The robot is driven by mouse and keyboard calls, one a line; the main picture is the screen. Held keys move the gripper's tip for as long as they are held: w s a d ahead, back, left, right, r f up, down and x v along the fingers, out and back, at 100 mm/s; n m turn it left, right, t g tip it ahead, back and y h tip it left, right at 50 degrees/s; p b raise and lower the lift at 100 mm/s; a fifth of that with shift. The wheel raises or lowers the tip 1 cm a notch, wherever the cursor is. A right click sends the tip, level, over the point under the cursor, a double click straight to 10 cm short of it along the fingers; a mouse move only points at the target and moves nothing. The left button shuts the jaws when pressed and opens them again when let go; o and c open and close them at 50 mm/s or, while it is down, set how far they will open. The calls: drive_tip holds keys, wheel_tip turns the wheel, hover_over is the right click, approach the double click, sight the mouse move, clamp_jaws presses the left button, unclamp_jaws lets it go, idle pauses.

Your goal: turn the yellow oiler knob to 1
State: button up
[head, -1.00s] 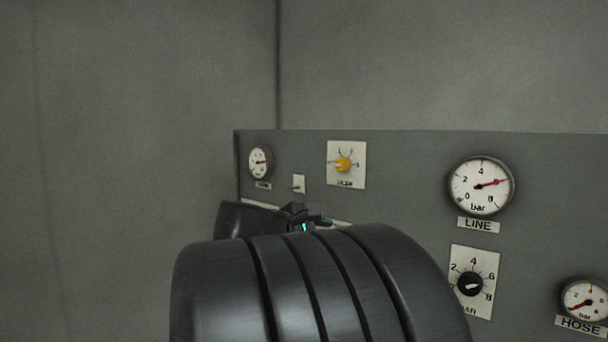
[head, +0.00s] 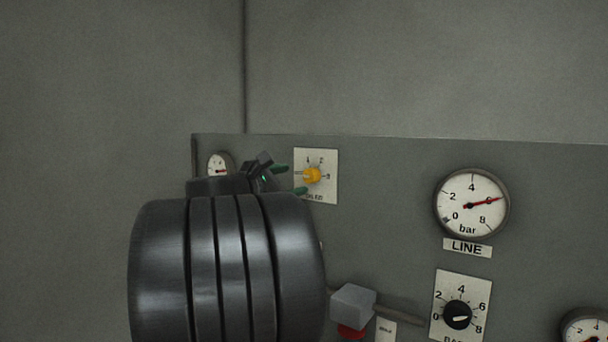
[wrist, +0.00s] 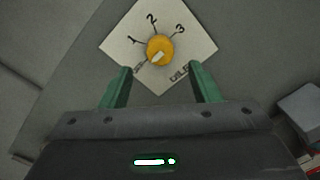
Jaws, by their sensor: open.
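The yellow oiler knob (head: 311,175) sits on a square white plate (head: 328,194) at the upper left of the panel. In the wrist view the knob (wrist: 160,46) has a pale pointer mark at its lower side, slanting to the lower left, away from the printed 1, 2 and 3. The print at the plate's lower left is too small to read surely. My gripper (head: 290,179) is open, its green fingertips just left of the knob in the head view. In the wrist view the gripper (wrist: 160,75) has its fingertips apart below the knob, with nothing between them.
The LINE gauge (head: 472,203) and a black bar knob (head: 457,315) are to the right. A small gauge (head: 218,164) is left of the oiler plate, partly hidden by my arm. A grey block (head: 352,305) sticks out low on the panel and shows at right in the wrist view.

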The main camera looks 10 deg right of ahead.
sight(308, 177)
drive_tip(key=p+x, duration=0.1)
drive_tip(key=x, duration=0.5)
drive_tip(key=shift+a, duration=0.1)
drive_tip(key=c, duration=1)
